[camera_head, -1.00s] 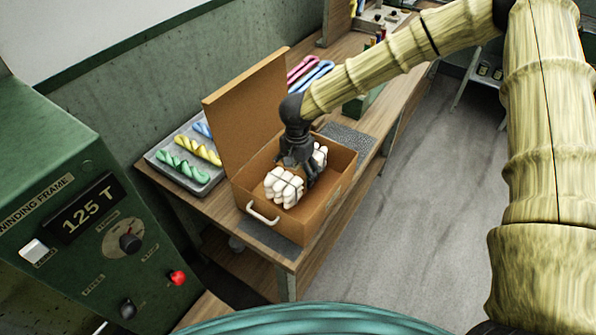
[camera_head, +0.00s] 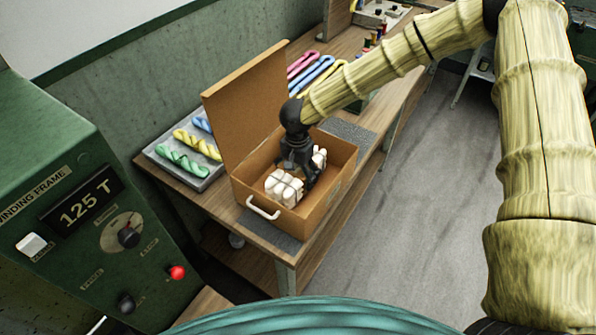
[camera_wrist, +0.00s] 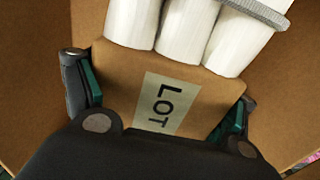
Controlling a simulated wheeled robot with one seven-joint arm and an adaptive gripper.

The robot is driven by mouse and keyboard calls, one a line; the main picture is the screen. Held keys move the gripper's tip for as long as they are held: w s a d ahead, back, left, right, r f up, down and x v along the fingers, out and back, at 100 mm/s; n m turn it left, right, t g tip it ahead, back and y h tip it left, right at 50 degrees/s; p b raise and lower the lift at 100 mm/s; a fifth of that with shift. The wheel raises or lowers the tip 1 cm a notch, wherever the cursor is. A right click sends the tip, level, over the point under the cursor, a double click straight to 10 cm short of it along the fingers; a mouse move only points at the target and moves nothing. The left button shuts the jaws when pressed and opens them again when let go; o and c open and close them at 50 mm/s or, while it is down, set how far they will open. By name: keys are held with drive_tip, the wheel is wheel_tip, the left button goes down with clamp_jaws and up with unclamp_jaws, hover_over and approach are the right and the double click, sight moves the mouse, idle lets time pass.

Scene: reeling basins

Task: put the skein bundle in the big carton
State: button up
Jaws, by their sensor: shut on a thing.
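The big carton (camera_head: 323,205) stands on the wooden bench with its lid raised at the back left and a white handle on its front. My gripper (camera_head: 299,180) is inside the carton, shut on the skein bundle (camera_head: 284,187). The bundle is several white skeins with a brown wrap; part of it shows on each side of my gripper. In the wrist view, the brown wrap with a LOT label (camera_wrist: 160,103) lies between my fingers (camera_wrist: 158,100), and white skeins (camera_wrist: 185,30) stick out beyond it. Whether the bundle touches the carton floor is hidden.
A grey tray (camera_head: 192,178) with green, yellow and blue twisted skeins stands left of the carton. Pink, blue and yellow hanks (camera_head: 318,72) lie behind the lid. A green winding-frame machine (camera_head: 60,215) fills the left. The floor at right is clear.

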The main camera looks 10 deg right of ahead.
drive_tip(key=shift+f, duration=0.65)
drive_tip(key=shift+f, duration=0.15)
idle(0.4)
drive_tip(key=o, duration=1.4)
wheel_tip(320, 180, up, 12)
